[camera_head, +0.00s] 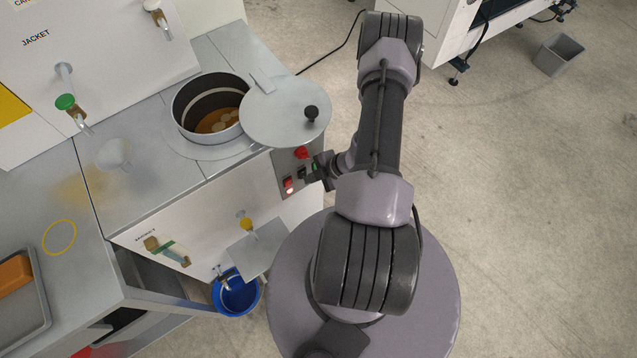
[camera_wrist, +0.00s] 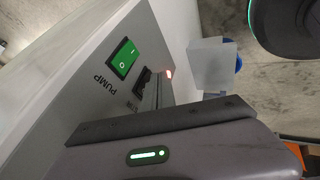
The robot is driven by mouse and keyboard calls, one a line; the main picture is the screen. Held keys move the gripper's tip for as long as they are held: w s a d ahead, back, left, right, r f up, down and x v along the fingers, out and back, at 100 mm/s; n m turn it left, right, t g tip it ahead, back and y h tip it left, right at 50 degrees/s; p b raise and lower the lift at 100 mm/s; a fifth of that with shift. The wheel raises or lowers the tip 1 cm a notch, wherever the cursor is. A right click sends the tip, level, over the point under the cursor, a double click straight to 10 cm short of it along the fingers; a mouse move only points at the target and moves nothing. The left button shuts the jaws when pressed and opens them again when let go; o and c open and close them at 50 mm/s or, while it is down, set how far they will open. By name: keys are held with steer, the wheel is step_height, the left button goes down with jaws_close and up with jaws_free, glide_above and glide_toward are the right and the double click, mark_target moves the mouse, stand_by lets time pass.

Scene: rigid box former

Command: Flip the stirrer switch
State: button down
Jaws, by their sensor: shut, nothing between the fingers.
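In the wrist view, a dark rocker switch (camera_wrist: 143,84) sits on the grey panel, partly covered by my gripper (camera_wrist: 160,94). Its label is mostly hidden, so I cannot read it fully or tell the switch's position. A green rocker switch (camera_wrist: 124,58) marked PUMP is beside it. A small red light (camera_wrist: 169,74) glows on the other side. In the head view, the control panel (camera_head: 280,168) is on the machine's front. My gripper (camera_head: 316,173) is shut and empty, close in front of the panel; contact cannot be told.
A red button (camera_head: 301,153) and a lit red switch (camera_head: 288,186) are on the panel. Above it stands an open pot (camera_head: 180,112) with a round lid (camera_head: 272,118) swung aside. A blue bucket (camera_head: 240,298) is below a tray-like plate (camera_head: 262,252).

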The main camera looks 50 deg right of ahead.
steer(key=shift+w, duration=0.2)
steer(key=shift+w+d, duration=0.1)
steer(key=shift+w, duration=0.1)
stand_by(0.3)
steer(key=shift+r+p, duration=0.75)
steer(key=shift+r, duration=0.05)
steer(key=shift+s, duration=0.1)
